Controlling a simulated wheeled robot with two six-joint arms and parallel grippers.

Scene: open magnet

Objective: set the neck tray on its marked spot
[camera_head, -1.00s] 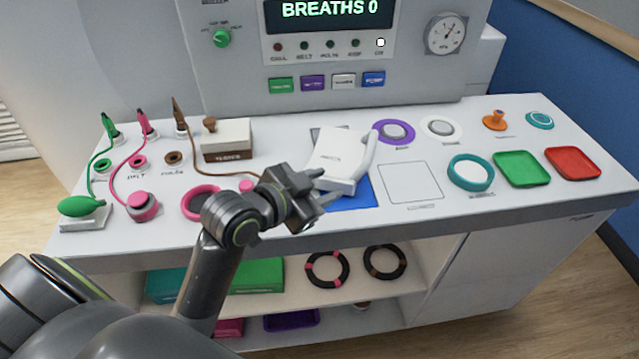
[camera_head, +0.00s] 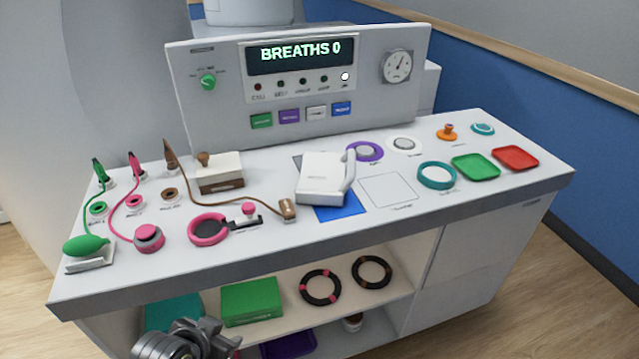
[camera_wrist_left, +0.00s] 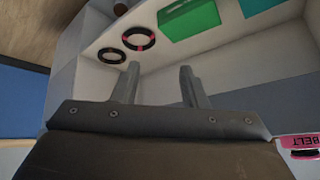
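A white tray-like block with a handle along its right side (camera_head: 323,178), which looks like the neck tray, rests on the counter. It covers part of a blue square (camera_head: 338,212) and a grey patch behind it. Just right of it is an empty outlined square (camera_head: 388,190) with a label too small to read. My left gripper (camera_head: 222,336) is low at the bottom of the head view, in front of the shelves and away from the tray. In the left wrist view its fingers (camera_wrist_left: 159,70) are apart with nothing between them. My right gripper is not in view.
A teal ring (camera_head: 437,175), a green tray (camera_head: 476,167) and a red tray (camera_head: 515,158) lie to the right. A pink ring (camera_head: 208,229) and a brown plug on a cord (camera_head: 288,209) lie to the left. The counter's front edge (camera_head: 330,240) overhangs shelves with a green box (camera_head: 250,301).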

